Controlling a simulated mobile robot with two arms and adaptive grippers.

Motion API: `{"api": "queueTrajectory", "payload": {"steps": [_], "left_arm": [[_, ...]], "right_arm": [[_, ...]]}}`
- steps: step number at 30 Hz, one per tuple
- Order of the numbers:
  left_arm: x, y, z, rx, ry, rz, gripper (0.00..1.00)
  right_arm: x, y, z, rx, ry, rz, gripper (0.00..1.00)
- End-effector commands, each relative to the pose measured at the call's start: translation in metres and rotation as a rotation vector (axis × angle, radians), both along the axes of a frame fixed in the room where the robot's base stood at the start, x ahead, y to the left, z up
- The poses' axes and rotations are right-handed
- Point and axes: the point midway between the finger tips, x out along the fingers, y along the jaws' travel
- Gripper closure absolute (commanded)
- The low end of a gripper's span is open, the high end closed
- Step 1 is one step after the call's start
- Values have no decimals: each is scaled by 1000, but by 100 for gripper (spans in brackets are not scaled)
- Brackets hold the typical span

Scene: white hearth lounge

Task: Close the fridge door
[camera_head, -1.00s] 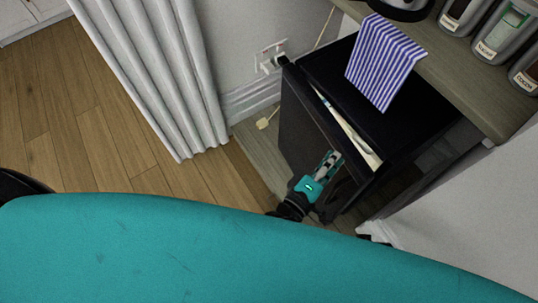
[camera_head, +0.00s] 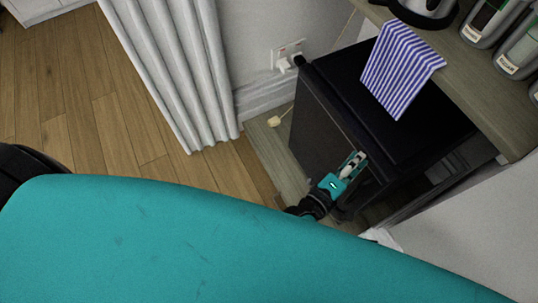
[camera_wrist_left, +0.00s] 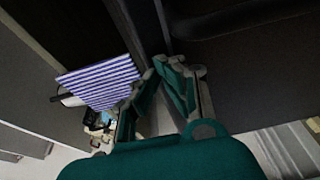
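The black fridge (camera_head: 420,120) stands under a wooden counter. Its door (camera_head: 320,125) is on the left side and sits flush or nearly flush against the body; no lit gap shows along its top edge. My left gripper (camera_head: 358,160) is at the door's upper edge near its front corner, touching or very close to it; I cannot tell which. My right gripper is not in view.
A blue-and-white striped towel (camera_head: 398,70) hangs from the counter (camera_head: 478,85) over the fridge top. Labelled canisters (camera_head: 525,50) stand on the counter. A white curtain (camera_head: 180,75) and wall socket (camera_head: 288,55) are to the left. Wooden floor (camera_head: 70,100) is clear at far left.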

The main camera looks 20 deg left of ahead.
Motion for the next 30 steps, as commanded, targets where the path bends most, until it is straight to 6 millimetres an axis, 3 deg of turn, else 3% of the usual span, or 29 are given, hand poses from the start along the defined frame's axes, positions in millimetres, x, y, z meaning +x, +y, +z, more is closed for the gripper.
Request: {"api": "queueTrajectory", "payload": {"steps": [7,21,30], "left_arm": [[-9,3,4,-6,-5,-1,100],[-92,43,1,-1,0,-1,100],[-109,52,1,-1,-2,1,100]], "right_arm": [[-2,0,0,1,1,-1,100],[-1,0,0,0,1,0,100],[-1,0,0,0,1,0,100]]}}
